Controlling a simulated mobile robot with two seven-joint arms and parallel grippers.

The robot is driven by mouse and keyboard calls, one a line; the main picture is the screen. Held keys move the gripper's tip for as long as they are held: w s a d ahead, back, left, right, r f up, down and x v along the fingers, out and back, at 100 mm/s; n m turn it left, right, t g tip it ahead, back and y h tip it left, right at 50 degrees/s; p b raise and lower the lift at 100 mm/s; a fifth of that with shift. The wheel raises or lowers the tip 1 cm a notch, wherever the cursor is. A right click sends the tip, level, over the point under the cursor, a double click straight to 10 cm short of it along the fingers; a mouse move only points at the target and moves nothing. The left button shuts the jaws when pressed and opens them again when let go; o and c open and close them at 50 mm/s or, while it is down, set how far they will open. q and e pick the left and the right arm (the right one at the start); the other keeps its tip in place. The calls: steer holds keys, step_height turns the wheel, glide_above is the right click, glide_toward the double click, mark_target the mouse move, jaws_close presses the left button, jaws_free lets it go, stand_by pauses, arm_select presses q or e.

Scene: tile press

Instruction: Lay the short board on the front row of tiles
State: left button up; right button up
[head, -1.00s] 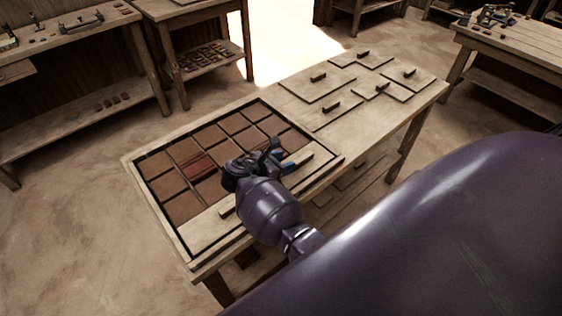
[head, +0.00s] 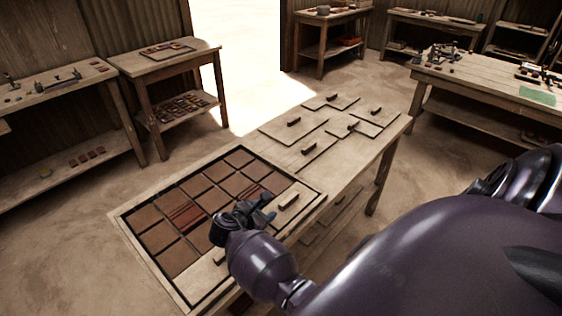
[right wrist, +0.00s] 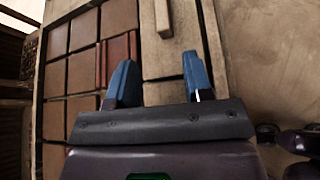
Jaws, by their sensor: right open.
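A pale board (head: 301,190) with an upright bar handle (head: 289,200) lies over the right part of the front row of tiles. This board also shows in the right wrist view (right wrist: 182,45), flat between rows and frame. Another pale board (head: 207,274) with a handle covers the left part of the front row, end to end with it. I cannot tell which is the short one. My right gripper (head: 266,207) is open and empty, just left of the right board's handle. Its blue fingers (right wrist: 158,80) are apart over the boards. My left gripper is not in view.
Several handled boards (head: 293,132) lie on the table's far right half. Other tables (head: 165,62) stand behind. My purple arm covers the lower right.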

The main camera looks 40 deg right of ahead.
steer(key=s+m+t+y, duration=0.2)
steer(key=t, duration=0.1)
steer(key=shift+s+m, duration=0.3)
steer(key=shift+m, duration=0.1)
steer(key=s+a+m+t+y, duration=0.1)
steer(key=s+a+r+m+t+y, duration=0.1)
steer(key=s+m+t+y, duration=0.1)
steer(key=shift+s+y, duration=0.1)
steer(key=shift+y, duration=0.2)
steer(key=s+a+f+m+t+y, duration=0.1)
steer(key=s+a+f+m+y, duration=0.1)
steer(key=s+m, duration=0.3)
steer(key=s+a+f+m+t+y, duration=0.2)
steer(key=s+m, duration=0.4)
steer(key=s, duration=0.4)
steer(key=shift+a+f+y, duration=0.55)
steer(key=shift+a+y, duration=0.55)
steer(key=shift+y, duration=0.1)
arm_select(q)
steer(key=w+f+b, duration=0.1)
steer(key=b, duration=0.2)
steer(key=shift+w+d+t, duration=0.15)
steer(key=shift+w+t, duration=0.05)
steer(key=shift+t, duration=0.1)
arm_select(e)
steer(key=shift+w+a+f, duration=0.1)
steer(key=shift+w+f, duration=0.4)
steer(key=shift+f, duration=0.2)
